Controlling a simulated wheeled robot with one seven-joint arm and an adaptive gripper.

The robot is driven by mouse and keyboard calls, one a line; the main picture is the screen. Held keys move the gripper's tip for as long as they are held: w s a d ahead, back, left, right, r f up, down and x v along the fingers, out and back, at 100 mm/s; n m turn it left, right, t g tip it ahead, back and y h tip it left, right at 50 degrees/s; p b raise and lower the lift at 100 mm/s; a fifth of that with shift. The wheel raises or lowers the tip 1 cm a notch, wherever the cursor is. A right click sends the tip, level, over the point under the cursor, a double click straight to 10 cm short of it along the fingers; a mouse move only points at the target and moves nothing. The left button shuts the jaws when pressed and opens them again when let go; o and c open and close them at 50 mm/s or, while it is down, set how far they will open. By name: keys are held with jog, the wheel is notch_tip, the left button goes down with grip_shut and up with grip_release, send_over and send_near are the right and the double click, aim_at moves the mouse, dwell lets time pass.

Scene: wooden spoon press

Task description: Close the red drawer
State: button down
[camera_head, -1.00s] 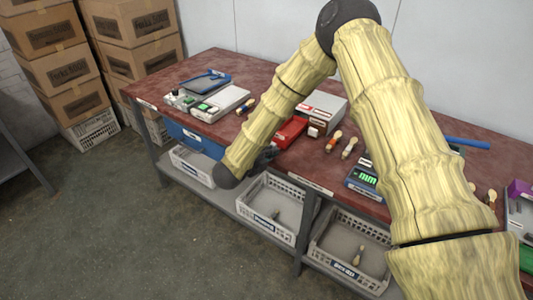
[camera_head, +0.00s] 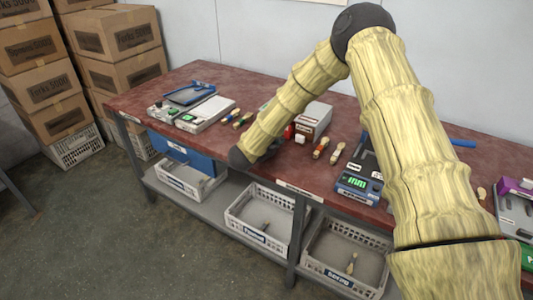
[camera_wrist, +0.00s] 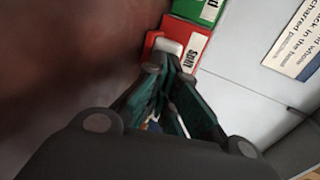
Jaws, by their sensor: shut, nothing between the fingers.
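The red drawer shows as a small patch of red (camera_head: 289,131) at the left side of the white box (camera_head: 314,116) on the bench, mostly hidden behind my arm. In the wrist view, the red drawer front (camera_wrist: 151,46) has a white handle block and a label, and sits next to a green drawer front (camera_wrist: 190,10). My gripper (camera_wrist: 170,68) is shut and empty, with its fingertips right at the red front. I cannot tell whether they touch. How far the drawer stands out is hidden. In the head view, my gripper is mostly behind my arm.
The red-brown bench (camera_head: 240,85) holds a scale (camera_head: 205,114), a blue clipboard (camera_head: 190,93), wooden spoons (camera_head: 337,153) and a device with a green display (camera_head: 357,184). A blue drawer (camera_head: 180,152) hangs under the bench. Crates (camera_head: 230,215) stand on the lower shelf.

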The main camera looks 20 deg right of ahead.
jog(key=w+d, duration=0.2)
jog(key=shift+d, duration=0.3)
jog(key=shift+w+d+r, duration=0.1)
jog(key=shift+d, duration=0.05)
jog(key=shift+b, duration=0.3)
